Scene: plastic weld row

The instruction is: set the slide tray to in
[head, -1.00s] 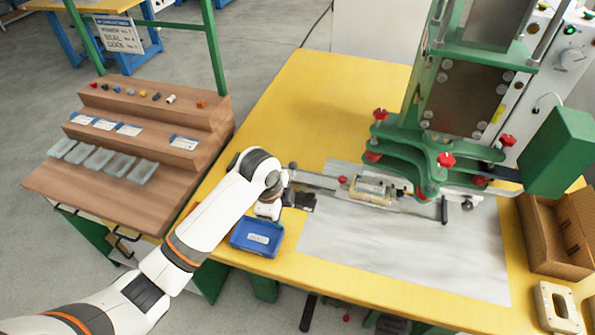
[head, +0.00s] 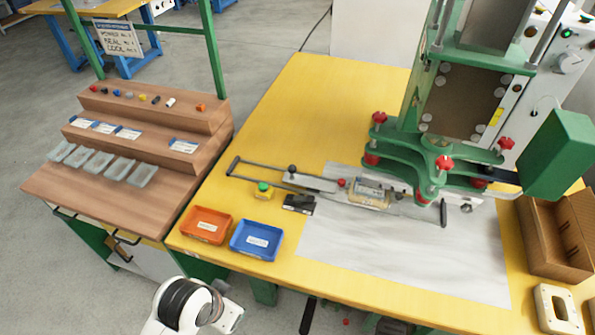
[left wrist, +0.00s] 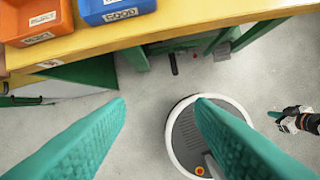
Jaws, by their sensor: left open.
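The slide tray (head: 369,194) holds a pale, clear-looking part and lies at the left front of the green press (head: 440,160). Its flat bar (head: 310,182) runs left, with a black knob (head: 292,169) and a thin loop handle (head: 233,167) near the table's left edge. Nothing touches the handle. My left gripper (left wrist: 160,105) is open and empty, its teal fingers wide apart over the floor in front of the table. In the head view it is mostly out of sight beside my arm at the bottom. My right gripper (left wrist: 283,116) shows small at the right of the left wrist view; its jaws are unclear.
An orange bin (head: 207,226) and a blue bin (head: 257,240) stand at the table's front left corner. A stepped wooden rack (head: 150,130) stands left; a cardboard box (head: 548,236) stands right.

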